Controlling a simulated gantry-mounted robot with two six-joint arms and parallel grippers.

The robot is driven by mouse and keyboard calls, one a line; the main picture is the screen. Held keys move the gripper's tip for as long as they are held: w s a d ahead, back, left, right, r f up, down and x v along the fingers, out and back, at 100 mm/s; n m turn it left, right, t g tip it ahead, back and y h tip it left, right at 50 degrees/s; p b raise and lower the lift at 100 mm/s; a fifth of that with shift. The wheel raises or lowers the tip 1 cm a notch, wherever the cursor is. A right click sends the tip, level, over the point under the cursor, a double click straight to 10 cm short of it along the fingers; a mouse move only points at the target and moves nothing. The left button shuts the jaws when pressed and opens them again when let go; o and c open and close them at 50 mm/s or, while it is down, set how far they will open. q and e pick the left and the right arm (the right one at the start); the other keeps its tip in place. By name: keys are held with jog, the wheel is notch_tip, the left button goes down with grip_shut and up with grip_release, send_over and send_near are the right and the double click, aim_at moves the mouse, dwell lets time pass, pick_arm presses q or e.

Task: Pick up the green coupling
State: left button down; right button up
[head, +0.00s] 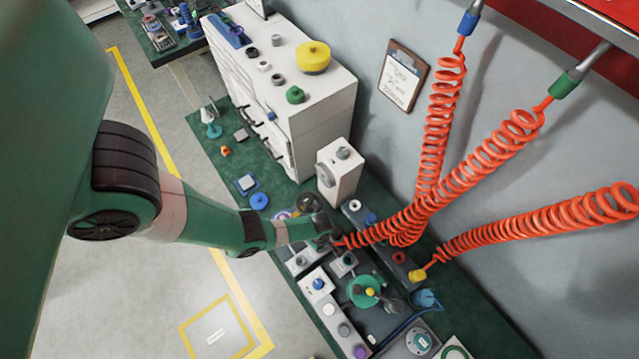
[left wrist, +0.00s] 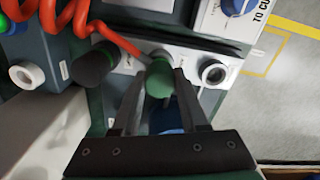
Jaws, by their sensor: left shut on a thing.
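The green coupling (left wrist: 158,80) is at the end of a red coiled hose (left wrist: 75,22) in the left wrist view. My left gripper (left wrist: 160,85) is shut on it, one finger on each side. In the head view my left gripper (head: 328,240) is over the bench at the near end of the middle coiled hose (head: 470,175), which hangs from a green collar (head: 565,85). The coupling is mostly hidden there by the gripper. I cannot tell whether it touches the grey panel beneath it. My right gripper is in neither view.
Near the coupling are a dark cylinder (left wrist: 95,66), a port with a white ring (left wrist: 213,72) and a white-rimmed fitting (left wrist: 27,75). A yellow coupling (head: 417,275) ends another hose at right. A white cabinet (head: 325,105) stands behind. Devices crowd the bench around the gripper.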

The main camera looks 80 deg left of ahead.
pick_arm(q)
jog(key=r+p, duration=0.5)
jog(key=shift+s+d+r, duration=0.1)
jog(key=shift+s+d, duration=0.2)
jog(key=s+d+r+p, duration=0.7)
jog(key=s+d+p, duration=0.1)
jog(key=d, duration=0.2)
jog(key=shift+s+r, duration=0.25)
jog(key=shift+r, duration=0.05)
